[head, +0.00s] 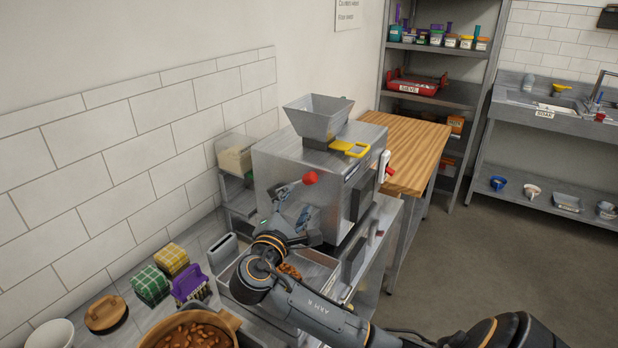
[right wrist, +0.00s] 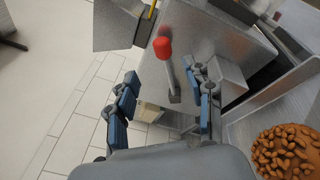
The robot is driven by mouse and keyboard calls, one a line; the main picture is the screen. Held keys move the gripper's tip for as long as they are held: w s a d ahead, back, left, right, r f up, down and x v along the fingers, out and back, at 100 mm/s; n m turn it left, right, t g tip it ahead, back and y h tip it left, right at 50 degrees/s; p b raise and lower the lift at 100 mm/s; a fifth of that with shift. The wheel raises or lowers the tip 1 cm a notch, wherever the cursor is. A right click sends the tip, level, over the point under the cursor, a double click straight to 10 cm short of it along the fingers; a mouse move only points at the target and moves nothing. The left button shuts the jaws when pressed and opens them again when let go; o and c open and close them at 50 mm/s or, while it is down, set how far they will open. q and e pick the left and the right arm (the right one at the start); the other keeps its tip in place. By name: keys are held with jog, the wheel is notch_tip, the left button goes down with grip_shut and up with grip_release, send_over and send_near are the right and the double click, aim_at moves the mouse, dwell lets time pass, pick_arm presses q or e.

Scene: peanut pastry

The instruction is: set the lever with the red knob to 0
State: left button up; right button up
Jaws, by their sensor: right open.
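The lever with the red knob (head: 310,178) is on the side of the steel machine (head: 284,164). Its short grey arm slopes up to the knob in the head view. In the right wrist view the red knob (right wrist: 162,47) and the lever arm (right wrist: 173,82) lie ahead, between the lines of the two fingers. My right gripper (head: 298,217) is open and empty, just below the knob in the head view; its blue-padded fingers (right wrist: 164,80) stand apart on either side of the lever arm. I cannot tell whether they touch it. No scale marks are readable. My left gripper is not in view.
A hopper (head: 318,115) with a yellow-handled slide (head: 350,149) tops the machine. A wooden table (head: 413,150) stands behind. The floor at right is clear.

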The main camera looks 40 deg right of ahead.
aim_at(309, 181)
jog(key=p+x, duration=0.1)
jog(key=x, duration=0.8)
jog(key=shift+p, duration=0.35)
jog(key=shift+w+d+f, duration=0.2)
jog(key=shift+w+d, duration=0.25)
jog(key=shift+d, duration=0.2)
jog(key=shift+c, duration=0.2)
jog(key=shift+a, duration=0.1)
grip_shut()
